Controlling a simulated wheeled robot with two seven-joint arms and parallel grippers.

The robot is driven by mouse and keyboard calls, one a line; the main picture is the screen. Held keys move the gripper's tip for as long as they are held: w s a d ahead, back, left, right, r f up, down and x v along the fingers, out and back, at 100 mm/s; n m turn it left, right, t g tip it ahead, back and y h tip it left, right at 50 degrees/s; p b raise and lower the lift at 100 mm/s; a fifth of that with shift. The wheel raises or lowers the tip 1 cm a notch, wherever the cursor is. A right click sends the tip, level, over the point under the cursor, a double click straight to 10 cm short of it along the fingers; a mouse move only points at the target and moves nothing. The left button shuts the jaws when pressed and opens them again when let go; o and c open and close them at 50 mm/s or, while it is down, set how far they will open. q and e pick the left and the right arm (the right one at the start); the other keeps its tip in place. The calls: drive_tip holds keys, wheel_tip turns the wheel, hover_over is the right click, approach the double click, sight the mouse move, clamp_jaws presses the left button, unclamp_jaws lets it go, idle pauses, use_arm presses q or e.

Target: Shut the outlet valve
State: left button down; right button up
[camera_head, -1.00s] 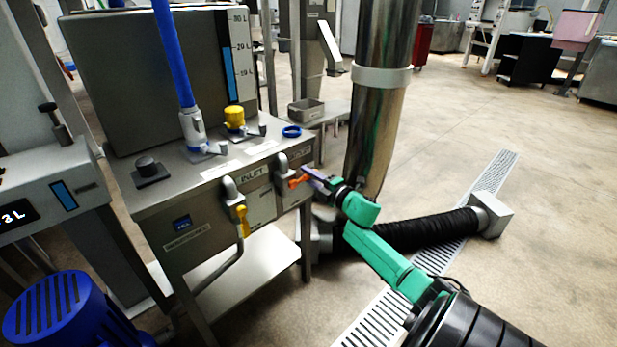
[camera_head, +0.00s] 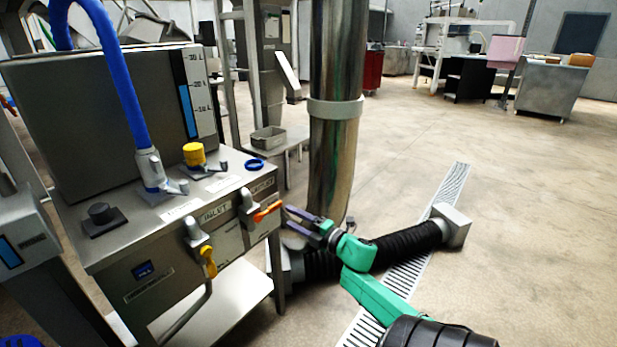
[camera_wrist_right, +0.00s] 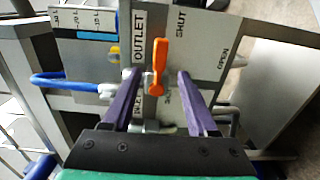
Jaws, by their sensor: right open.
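The outlet valve has an orange handle (camera_head: 268,211) on the front right of the steel cabinet (camera_head: 132,262). The handle lies nearly sideways, its free end pointing right. In the right wrist view the orange handle (camera_wrist_right: 159,66) runs along the OUTLET label (camera_wrist_right: 139,36), its free end toward the top, near a SHUT mark (camera_wrist_right: 180,20). An OPEN mark (camera_wrist_right: 222,62) is off to the right. My right gripper (camera_head: 288,216) is open and empty, just off the handle's free end. In the wrist view the handle appears between its spread fingers, with gaps on both sides. My left gripper is out of view.
The yellow-handled inlet valve (camera_head: 207,260) is left of the outlet valve. A blue hose (camera_head: 125,105) rises from the cabinet top. A steel column (camera_head: 332,150) and black duct (camera_head: 385,250) stand close behind my right arm. Floor to the right is open.

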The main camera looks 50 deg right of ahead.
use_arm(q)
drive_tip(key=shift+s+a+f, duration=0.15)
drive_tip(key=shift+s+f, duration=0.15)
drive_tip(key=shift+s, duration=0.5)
use_arm(e)
drive_tip(key=s, duration=0.6)
